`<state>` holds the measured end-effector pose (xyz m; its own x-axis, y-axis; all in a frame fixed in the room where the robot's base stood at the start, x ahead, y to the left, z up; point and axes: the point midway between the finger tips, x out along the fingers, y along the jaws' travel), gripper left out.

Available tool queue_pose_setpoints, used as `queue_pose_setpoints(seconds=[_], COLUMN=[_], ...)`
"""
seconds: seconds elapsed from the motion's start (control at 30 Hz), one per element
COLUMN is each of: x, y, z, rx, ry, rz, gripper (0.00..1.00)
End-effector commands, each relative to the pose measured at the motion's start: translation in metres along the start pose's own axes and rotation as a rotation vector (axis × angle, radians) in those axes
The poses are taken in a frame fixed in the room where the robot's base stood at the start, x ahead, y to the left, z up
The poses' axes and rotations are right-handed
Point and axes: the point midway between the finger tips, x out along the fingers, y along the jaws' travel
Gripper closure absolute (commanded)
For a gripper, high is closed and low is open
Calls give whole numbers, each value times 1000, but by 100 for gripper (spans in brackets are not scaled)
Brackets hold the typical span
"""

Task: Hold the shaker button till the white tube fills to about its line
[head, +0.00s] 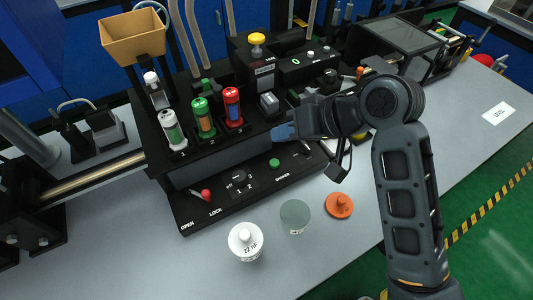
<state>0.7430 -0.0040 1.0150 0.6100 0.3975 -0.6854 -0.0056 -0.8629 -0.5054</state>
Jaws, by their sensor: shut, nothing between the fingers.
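The white tube (172,130) stands upright at the left of a row of three tubes in the black machine. Its fill level and line are too small to read. The green button (274,162) sits on the low front panel, with a small label beside it that seems to read shaker. My gripper (282,132) is shut and empty, with blue fingertips pointing left. In the picture it is just above the button and right of the red tube; I see no contact with the button.
A red-knobbed lever (206,195) and a dial (239,177) share the panel.

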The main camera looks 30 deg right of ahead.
Motion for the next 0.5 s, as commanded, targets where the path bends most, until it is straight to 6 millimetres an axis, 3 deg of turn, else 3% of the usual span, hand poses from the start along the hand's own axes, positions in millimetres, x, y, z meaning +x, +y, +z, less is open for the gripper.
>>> queue_pose_setpoints(seconds=[0.13, 0.5], x=[-6, -7], y=[-4, -5], z=[-12, -14], rx=[-10, -13], ry=[-26, -35], rz=[-9, -12], gripper=[100, 100])
